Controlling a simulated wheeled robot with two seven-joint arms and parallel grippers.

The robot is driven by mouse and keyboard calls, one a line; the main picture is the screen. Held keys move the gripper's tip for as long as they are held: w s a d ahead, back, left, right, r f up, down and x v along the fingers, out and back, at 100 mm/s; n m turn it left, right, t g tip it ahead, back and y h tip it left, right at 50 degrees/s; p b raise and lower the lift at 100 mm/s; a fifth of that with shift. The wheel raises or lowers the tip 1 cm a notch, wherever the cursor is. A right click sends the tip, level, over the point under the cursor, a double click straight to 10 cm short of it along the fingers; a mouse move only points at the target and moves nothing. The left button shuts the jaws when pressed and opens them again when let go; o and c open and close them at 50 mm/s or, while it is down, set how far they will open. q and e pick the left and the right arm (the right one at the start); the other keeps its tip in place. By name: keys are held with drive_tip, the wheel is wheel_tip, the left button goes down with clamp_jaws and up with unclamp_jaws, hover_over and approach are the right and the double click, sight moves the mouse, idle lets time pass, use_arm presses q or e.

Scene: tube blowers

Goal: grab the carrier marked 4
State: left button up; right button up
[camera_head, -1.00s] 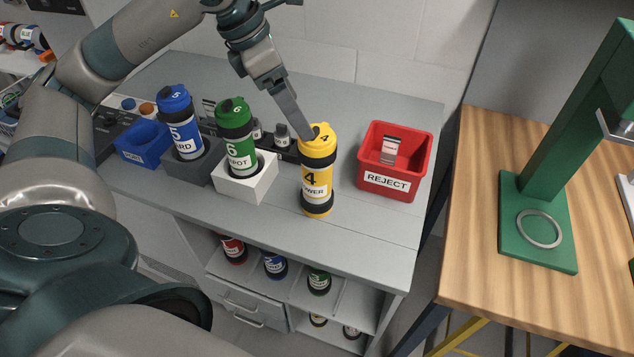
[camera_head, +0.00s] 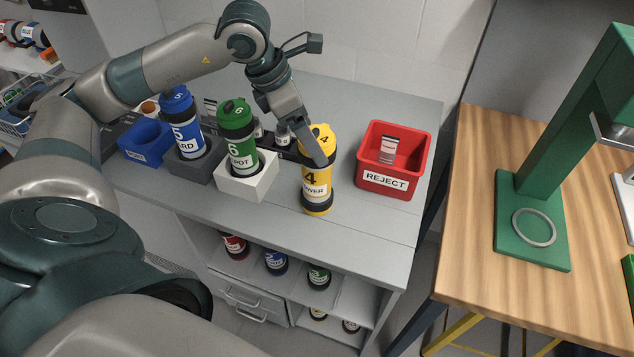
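The yellow carrier marked 4 (camera_head: 317,185) stands upright on the grey bench, right of the white holder. It has a yellow cap and dark bands. My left gripper (camera_head: 320,160) comes down from the upper left, and its fingers reach the carrier's upper part, just below the cap. One finger shows in front of the carrier; the other is hidden, so I cannot tell whether it is open or shut on the carrier. My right gripper is not in view.
A green carrier marked 6 (camera_head: 241,150) stands in a white holder (camera_head: 247,187). A blue carrier marked 5 (camera_head: 186,140) stands in a grey holder. A red REJECT bin (camera_head: 408,184) is to the right. Several carriers sit on the shelf below. Bench front is clear.

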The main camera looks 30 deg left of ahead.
sight(317, 175)
use_arm(q)
drive_tip(key=p+x, duration=0.2)
drive_tip(key=x, duration=0.2)
drive_tip(key=shift+s+d+f, duration=0.15)
drive_tip(key=shift+c, duration=0.9)
drive_tip(key=c, duration=1.5)
